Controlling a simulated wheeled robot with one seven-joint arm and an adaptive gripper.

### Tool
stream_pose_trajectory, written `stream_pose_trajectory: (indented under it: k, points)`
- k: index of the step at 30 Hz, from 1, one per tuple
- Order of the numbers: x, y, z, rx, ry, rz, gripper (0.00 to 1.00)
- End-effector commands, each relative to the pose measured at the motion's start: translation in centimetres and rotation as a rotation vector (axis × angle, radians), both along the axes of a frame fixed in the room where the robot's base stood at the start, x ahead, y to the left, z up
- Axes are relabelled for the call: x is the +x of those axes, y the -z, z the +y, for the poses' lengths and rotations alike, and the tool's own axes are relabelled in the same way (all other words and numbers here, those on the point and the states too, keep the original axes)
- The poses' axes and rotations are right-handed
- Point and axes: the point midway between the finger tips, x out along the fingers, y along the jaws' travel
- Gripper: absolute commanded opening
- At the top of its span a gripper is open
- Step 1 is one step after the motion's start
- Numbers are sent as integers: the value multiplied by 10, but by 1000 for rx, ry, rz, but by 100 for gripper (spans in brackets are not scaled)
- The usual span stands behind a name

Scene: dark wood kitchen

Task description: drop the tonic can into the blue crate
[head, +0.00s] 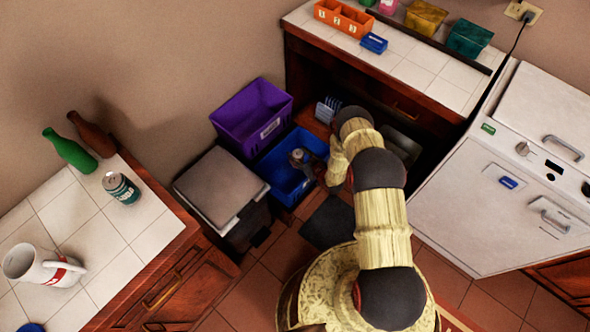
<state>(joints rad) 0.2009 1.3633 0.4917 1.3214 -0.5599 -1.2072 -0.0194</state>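The blue crate (283,184) stands on the floor in front of the purple crate, below the counter opening. My arm reaches over to it, and my gripper (302,164) is at the crate, over its inside. A small grey, rounded thing (298,156) shows at the gripper's end; it may be a can, but it is too small and dark to be sure. I cannot tell whether the fingers are closed on it. A teal and silver can (121,188) stands upright on the left tiled counter; its print is too small to read for certain.
The purple crate (252,113) stands behind the blue one. A grey-lidded bin (220,187) is to the left. Green (70,151) and brown (91,134) bottles and a white mug (38,265) are on the left counter. A white appliance (505,185) stands at right.

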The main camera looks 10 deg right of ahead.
Motion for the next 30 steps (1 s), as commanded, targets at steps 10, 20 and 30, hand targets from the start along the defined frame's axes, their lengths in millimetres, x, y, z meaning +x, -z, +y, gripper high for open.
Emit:
stream_pose_trajectory:
  k: [10, 20, 30]
  points:
    - [0, 0, 0, 0, 0, 0, 65]
    - [-11, -4, -5, 1, 2, 2, 65]
    - [-68, -30, -28, 1, 3, 1, 65]
